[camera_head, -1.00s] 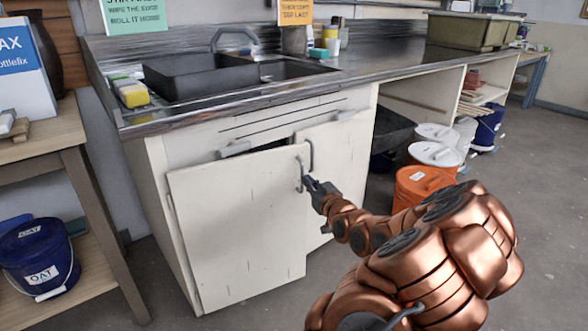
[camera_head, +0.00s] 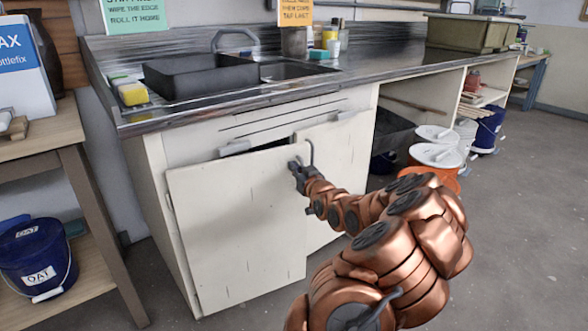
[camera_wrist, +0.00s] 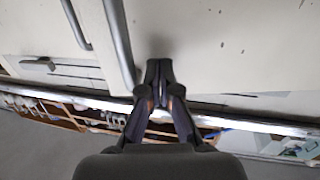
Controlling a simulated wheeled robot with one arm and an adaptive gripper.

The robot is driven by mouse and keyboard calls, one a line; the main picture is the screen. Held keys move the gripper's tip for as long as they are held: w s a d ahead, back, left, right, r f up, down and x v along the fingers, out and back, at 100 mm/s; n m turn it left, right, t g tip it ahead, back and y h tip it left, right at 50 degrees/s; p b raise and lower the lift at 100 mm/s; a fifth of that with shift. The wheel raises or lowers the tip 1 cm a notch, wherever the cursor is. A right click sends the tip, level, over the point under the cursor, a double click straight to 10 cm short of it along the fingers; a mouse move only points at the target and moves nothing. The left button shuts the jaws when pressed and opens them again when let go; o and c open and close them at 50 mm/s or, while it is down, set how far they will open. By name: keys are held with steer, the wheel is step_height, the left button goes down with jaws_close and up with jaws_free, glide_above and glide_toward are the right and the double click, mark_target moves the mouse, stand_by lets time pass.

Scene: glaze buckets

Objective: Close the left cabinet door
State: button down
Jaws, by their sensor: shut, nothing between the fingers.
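The left cabinet door (camera_head: 235,235) is a white panel under the sink counter. It stands slightly ajar, with a dark gap along its top edge. The right door (camera_head: 330,150) is beside it, with a grey bar handle (camera_head: 311,153). My gripper (camera_head: 296,165) is shut and empty at the upper right corner of the left door, covering most of that door's handle. In the wrist view, my gripper (camera_wrist: 158,72) points at a white panel, and two bar handles (camera_wrist: 117,40) lie to its left. I cannot tell whether the fingertips touch the door.
A black sink basin (camera_head: 200,80) and sponges (camera_head: 133,93) are on the counter (camera_head: 380,75). Orange and white buckets (camera_head: 435,155) stand right of the cabinet. A wooden table (camera_head: 75,160) with a blue bucket (camera_head: 37,258) is at the left. The floor (camera_head: 510,240) at right is clear.

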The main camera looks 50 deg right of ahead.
steer(key=shift+w+d, duration=0.2)
steer(key=shift+w, duration=0.1)
steer(key=p+x, duration=0.4)
steer(key=x, duration=0.3)
steer(key=shift+w+d+r, duration=0.15)
steer(key=shift+w+d, duration=0.1)
steer(key=shift+w+d+r+p, duration=0.1)
steer(key=shift+w+r+p, duration=0.25)
steer(key=shift+w, duration=0.15)
steer(key=shift+r, duration=0.2)
steer(key=s+d+f+v, duration=0.1)
steer(key=d+v, duration=0.1)
steer(key=v, duration=1.2)
steer(key=shift+s+d+f+p, duration=0.25)
steer(key=shift+d+p, duration=0.1)
steer(key=shift+d, duration=0.05)
